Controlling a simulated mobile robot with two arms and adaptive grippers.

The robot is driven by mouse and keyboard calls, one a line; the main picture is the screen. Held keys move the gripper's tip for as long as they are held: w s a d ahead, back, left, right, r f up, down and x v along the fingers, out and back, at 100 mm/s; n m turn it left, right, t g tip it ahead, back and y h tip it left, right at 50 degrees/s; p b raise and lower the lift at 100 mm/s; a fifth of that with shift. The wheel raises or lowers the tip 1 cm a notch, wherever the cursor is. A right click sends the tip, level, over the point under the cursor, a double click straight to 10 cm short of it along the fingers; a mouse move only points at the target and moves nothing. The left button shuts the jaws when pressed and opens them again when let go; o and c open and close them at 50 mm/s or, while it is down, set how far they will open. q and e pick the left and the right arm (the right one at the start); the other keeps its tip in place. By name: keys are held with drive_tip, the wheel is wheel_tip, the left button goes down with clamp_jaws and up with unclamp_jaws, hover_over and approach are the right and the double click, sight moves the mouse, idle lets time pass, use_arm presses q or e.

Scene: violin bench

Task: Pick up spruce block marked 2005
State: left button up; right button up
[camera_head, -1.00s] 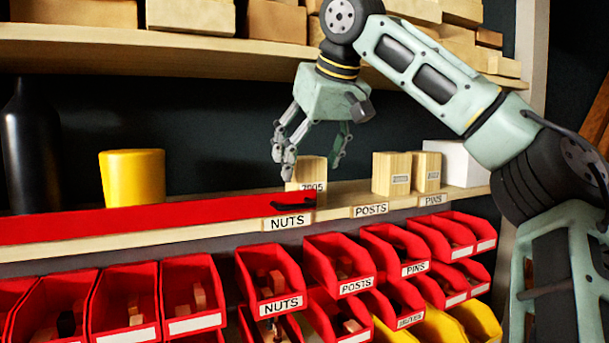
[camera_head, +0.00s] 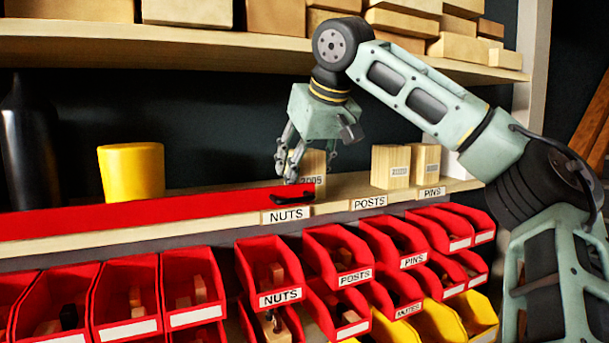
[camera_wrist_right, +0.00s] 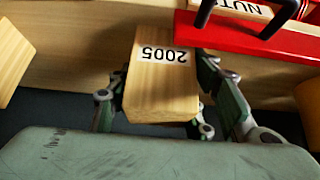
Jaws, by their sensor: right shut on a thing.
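The spruce block marked 2005 (camera_head: 314,168) is a pale wooden block on the middle shelf, above the NUTS label. My right gripper (camera_head: 306,160) comes down over it from above, with fingers on both sides. In the right wrist view the block (camera_wrist_right: 162,88) sits between the two fingers (camera_wrist_right: 160,108), and its label 2005 reads upside down. The right gripper is shut on it. The block looks upright; whether its base touches the shelf is hard to tell. My left gripper is not in view.
Two similar labelled blocks (camera_head: 391,166) stand to the right on the shelf. A red strip (camera_head: 150,212) with a dark item (camera_head: 291,197) lies in front and left. A yellow cup (camera_head: 131,172) and black bottle (camera_head: 30,150) stand left. Red bins (camera_head: 270,272) hang below.

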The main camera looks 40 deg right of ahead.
drive_tip(key=c, duration=0.4)
